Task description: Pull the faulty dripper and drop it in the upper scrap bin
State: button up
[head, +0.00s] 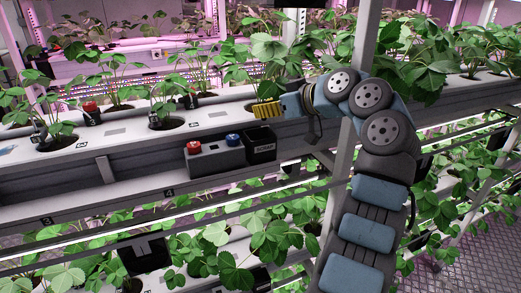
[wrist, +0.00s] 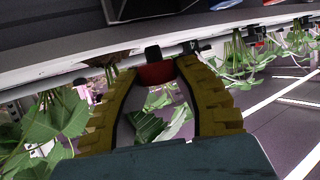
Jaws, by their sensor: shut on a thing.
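My gripper (head: 264,109) has yellow fingers and is at the front edge of the upper white gutter, beside a strawberry plant. In the wrist view its fingertips (wrist: 158,75) are shut on a red-capped dripper (wrist: 157,74) with a black end. In the head view the held dripper cannot be made out. A black scrap bin (head: 261,149) with a white label stands on the ledge just below my gripper. Another red-capped dripper (head: 90,110) stands in the gutter at the left.
A grey holder (head: 215,160) with a red cap (head: 193,147) and a blue cap (head: 233,139) stands left of the bin. A dark box (head: 143,255) hangs on the lower tier. A grey post (head: 358,70) rises by my arm. Leafy plants fill the gutters.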

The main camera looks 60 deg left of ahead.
jog(key=shift+f, duration=2.1)
jog(key=o, duration=0.8)
jog(key=v, duration=1.2)
jog(key=shift+r, duration=0.1)
